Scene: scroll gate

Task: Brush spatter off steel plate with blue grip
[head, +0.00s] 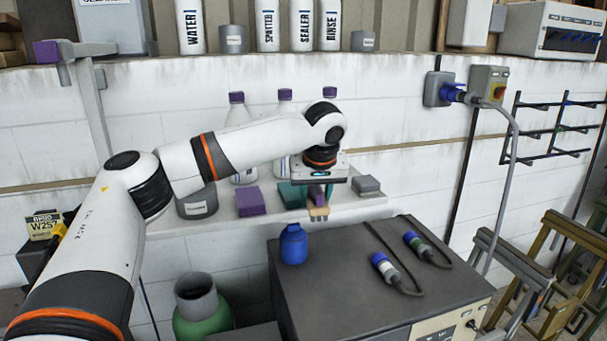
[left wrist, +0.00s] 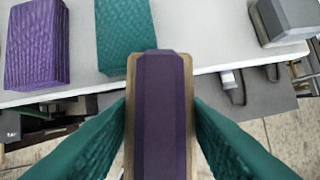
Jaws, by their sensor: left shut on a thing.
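My left gripper (head: 318,192) is shut on a brush-like tool with a purple grip and tan wooden sides (head: 318,211). It holds the tool at the front edge of the wall shelf. In the left wrist view the purple grip (left wrist: 160,115) sits between my teal fingers (left wrist: 160,135). The tool's working end is hidden there. I see no blue grip on it. I cannot make out a steel plate in either view. My right gripper is not in view.
The shelf (head: 345,208) holds a purple block (head: 250,201), a teal block (head: 291,194), a grey block (head: 367,185) and bottles. Below, a dark cabinet (head: 335,270) carries a blue bottle-like object (head: 293,243) and two cabled plugs (head: 384,266). A green cylinder (head: 203,315) stands left of it.

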